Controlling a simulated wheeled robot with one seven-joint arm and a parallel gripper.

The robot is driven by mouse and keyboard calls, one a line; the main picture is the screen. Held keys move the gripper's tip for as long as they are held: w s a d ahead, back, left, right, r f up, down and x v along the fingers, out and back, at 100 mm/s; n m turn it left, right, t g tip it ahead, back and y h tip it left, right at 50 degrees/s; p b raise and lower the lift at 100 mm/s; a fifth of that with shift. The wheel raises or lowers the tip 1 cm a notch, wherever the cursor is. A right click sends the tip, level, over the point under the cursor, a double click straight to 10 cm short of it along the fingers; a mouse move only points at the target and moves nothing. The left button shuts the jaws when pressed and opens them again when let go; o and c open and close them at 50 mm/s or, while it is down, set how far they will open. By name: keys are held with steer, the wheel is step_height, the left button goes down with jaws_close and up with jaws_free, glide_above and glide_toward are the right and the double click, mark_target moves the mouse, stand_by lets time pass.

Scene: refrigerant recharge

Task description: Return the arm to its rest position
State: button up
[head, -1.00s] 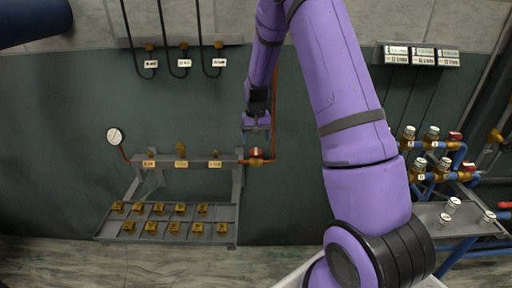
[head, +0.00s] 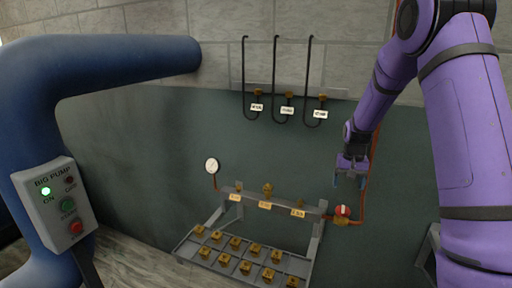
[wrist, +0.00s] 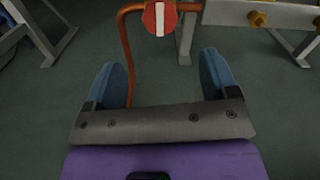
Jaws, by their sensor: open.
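My purple arm reaches in from the right of the head view. My gripper (head: 350,180) hangs in front of the green wall, just above the red-handled valve (head: 342,211) at the right end of the manifold rail. In the wrist view my gripper (wrist: 165,85) has its two blue fingers wide apart with nothing between them. The red valve knob with a white bar (wrist: 160,18) shows beyond the fingers, apart from them. A copper pipe (wrist: 130,50) runs down past the left finger.
A manifold rail (head: 283,206) with labelled fittings stands above a tray (head: 187,247) of brass blocks. A round gauge (head: 212,166) is at its left. Black hoses (head: 274,80) hang on the wall. A pump control box (head: 56,204) with a lit green light is at far left.

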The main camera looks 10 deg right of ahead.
steer(key=s+a+r+n+t, duration=0.1)
steer(key=s+a+r, duration=0.5)
steer(key=r, duration=0.4)
steer(key=s+a+r+n+t, duration=0.15)
steer(key=s+a+r, duration=0.25)
steer(key=s+r, duration=0.5)
steer(key=s+a+r+n+t, duration=0.1)
steer(key=s+a+r, duration=0.1)
steer(key=s, duration=0.7)
steer(key=s+a+r+n+t, duration=0.1)
steer(key=s+a+r, duration=0.2)
steer(key=s, duration=0.7)
steer(key=shift+s+a+r+t, duration=0.15)
steer(key=shift+s+r+t, duration=0.2)
steer(key=shift+r, duration=0.15)
